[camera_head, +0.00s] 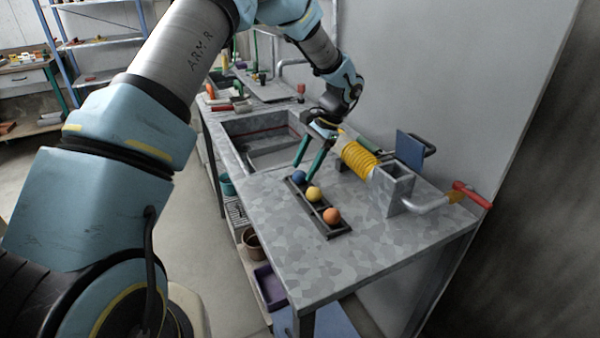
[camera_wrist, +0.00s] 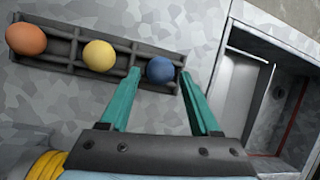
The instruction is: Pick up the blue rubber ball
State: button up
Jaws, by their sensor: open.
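The blue rubber ball (camera_head: 299,177) sits in the far end compartment of a dark rack (camera_head: 336,231) on the grey mottled bench. In the wrist view the blue ball (camera_wrist: 160,70) lies at the right end of the rack (camera_wrist: 62,50). A yellow ball (camera_head: 314,194) and an orange ball (camera_head: 332,215) sit beside it in the same rack. My gripper (camera_head: 308,172) has two green fingers and is open. In the wrist view its fingertips (camera_wrist: 158,72) show on either side of the blue ball, with no clear contact visible.
A sink basin (camera_head: 262,140) lies behind the rack. A yellow coil (camera_head: 358,158), a blue plate (camera_head: 409,149) and a metal block with a red-handled pipe (camera_head: 396,190) stand to the right, near the wall. The bench front (camera_head: 310,270) is bare.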

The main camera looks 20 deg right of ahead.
jog(key=shift+x, duration=1.15)
grip_shut()
